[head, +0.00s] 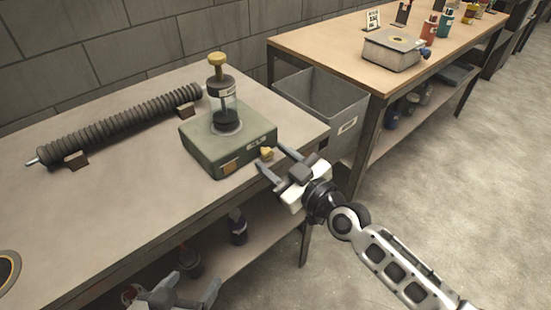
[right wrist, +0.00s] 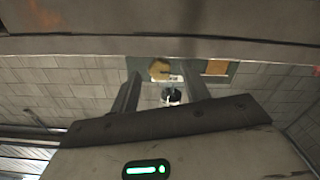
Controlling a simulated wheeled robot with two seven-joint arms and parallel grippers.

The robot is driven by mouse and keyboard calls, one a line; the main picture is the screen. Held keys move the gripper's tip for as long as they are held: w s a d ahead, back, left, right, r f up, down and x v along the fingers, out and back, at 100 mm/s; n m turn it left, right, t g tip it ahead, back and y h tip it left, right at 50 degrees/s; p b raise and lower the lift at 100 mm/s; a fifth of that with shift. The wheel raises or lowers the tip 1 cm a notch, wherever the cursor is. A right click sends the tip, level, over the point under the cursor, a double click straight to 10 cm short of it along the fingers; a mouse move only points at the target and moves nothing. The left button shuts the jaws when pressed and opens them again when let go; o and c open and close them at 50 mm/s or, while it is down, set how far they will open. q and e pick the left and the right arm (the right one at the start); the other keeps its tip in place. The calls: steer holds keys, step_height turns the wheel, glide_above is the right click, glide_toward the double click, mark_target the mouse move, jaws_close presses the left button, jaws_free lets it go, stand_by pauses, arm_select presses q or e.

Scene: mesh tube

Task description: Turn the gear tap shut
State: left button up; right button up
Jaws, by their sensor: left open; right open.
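A green box (head: 228,140) stands near the right end of the near table. A clear cylinder with a dark cap and a brass knob (head: 217,60) rises from its top. A small yellow tap (head: 266,153) sticks out of the box's front, low near the right corner; it also shows in the right wrist view (right wrist: 159,70). My right gripper (head: 270,158) is open, its fingers pointing at the tap. In the right wrist view the tap appears between the fingertips (right wrist: 162,84); I cannot tell whether they touch it.
A ribbed dark tube (head: 122,125) lies on supports at the back left of the table (head: 110,200). A grey bin (head: 322,100) stands between the tables. A second table (head: 350,50) holds another box (head: 393,50) and small containers. The near table's front middle is clear.

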steer(key=shift+w+a, duration=0.15)
steer(key=shift+w, duration=0.05)
steer(key=c, duration=1)
steer(key=shift+m, duration=0.4)
steer(key=m, duration=0.5)
steer(key=shift+m, duration=0.4)
steer(key=shift+f+m, duration=0.1)
steer(key=shift+m, duration=0.2)
steer(key=o, duration=1)
